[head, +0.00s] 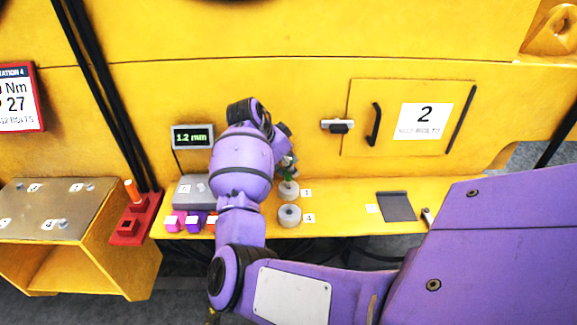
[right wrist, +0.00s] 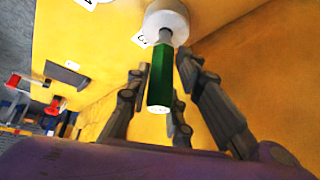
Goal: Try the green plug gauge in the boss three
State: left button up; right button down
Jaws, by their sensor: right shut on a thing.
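The green plug gauge (right wrist: 160,85) has a green handle and a grey end. My right gripper (right wrist: 164,66) is shut on it; in the head view the gripper (head: 287,163) is partly hidden behind my own arm. In the right wrist view the gauge's grey end meets the face of a pale round boss (right wrist: 166,18); I cannot tell whether it is inside the bore. The label beside that boss is turned and hard to read. In the head view two round bosses show below the gripper, one labelled 1 (head: 288,191) and one labelled 4 (head: 290,216). My left gripper is not in view.
A display (head: 193,136) reads 1.2 mm above a grey box (head: 190,189). Pink, purple and red blocks stand in front of it. A red holder (head: 136,222) with an orange peg is to the left. A dark plate (head: 397,206) lies on the yellow ledge at right.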

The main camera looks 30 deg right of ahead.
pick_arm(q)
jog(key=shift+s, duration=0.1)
pick_arm(e)
jog(key=shift+f, duration=0.25)
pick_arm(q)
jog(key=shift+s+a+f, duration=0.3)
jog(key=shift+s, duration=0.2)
pick_arm(e)
jog(key=shift+f, duration=0.15)
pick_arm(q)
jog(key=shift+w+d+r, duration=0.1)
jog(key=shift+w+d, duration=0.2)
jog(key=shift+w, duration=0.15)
pick_arm(e)
jog(key=shift+f, duration=0.2)
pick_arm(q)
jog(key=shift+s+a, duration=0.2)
pick_arm(e)
jog(key=shift+s, duration=0.1)
